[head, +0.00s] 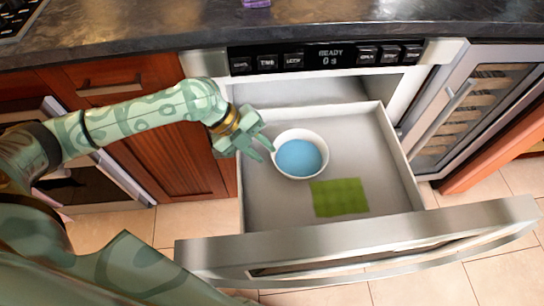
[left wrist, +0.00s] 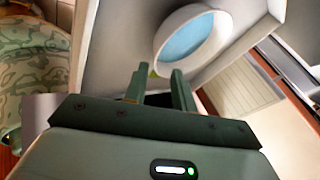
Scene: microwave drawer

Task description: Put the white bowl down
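The white bowl (head: 301,153) is inside the open microwave drawer (head: 395,155), toward its left side, with a flat blue surface inside it. It looks upright and seems to rest on the drawer floor. My left gripper (head: 262,150) is just left of the bowl's rim. In the left wrist view the two fingers (left wrist: 160,80) stand apart with a gap between them, and the bowl (left wrist: 192,40) is just beyond their tips. I cannot tell whether a fingertip touches the bowl. My right gripper is not in view.
A green cloth-like square (head: 339,197) lies on the drawer floor in front of the bowl. The drawer front (head: 360,245) and side walls surround them. The control panel (head: 325,57) and dark counter (head: 300,22) are behind. The drawer's right side is clear.

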